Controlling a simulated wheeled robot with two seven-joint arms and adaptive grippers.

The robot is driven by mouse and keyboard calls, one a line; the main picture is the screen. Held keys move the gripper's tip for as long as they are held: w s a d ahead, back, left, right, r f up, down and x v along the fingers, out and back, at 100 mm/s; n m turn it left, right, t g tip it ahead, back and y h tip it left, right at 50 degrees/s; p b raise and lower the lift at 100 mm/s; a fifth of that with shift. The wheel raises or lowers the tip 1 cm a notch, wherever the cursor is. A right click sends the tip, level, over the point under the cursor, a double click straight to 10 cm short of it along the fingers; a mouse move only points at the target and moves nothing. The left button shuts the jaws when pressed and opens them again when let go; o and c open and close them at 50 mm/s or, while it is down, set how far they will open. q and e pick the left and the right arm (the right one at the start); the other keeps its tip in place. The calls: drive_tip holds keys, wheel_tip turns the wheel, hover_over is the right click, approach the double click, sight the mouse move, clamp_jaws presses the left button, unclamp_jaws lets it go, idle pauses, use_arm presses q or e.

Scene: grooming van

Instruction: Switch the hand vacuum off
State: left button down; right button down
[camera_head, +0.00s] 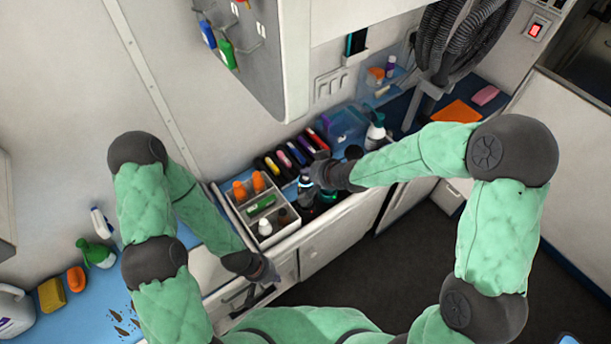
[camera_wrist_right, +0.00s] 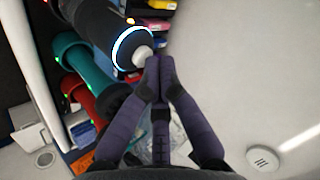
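The dark hand vacuum (camera_wrist_right: 98,22) with a glowing white-blue ring is at the upper middle of the wrist view. Its pale round end (camera_wrist_right: 142,57) is right beside my right fingertips; I cannot tell whether they touch. In the head view its lit part (camera_head: 305,184) shows next to my right gripper (camera_head: 318,176), which hides some of it. My right gripper also shows in the wrist view (camera_wrist_right: 158,78), with its fingertips together and nothing between them. My left gripper (camera_head: 266,278) is low, in front of the cabinet drawers; its finger opening is unclear.
Teal (camera_wrist_right: 88,62) and red (camera_wrist_right: 82,100) cylindrical devices stand close by the dark vacuum. A white caddy (camera_head: 287,229) with bottles is left of it. Several colored items (camera_head: 292,155) stand in a rack behind. A spray bottle (camera_head: 375,133) is to the right.

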sight(308, 178)
drive_tip(key=shift+f, duration=0.15)
idle(0.4)
drive_tip(key=shift+r+p, duration=0.6)
drive_tip(key=shift+r, duration=0.05)
wheel_tip(308, 178, up, 6)
drive_tip(key=p, duration=0.6)
idle(0.4)
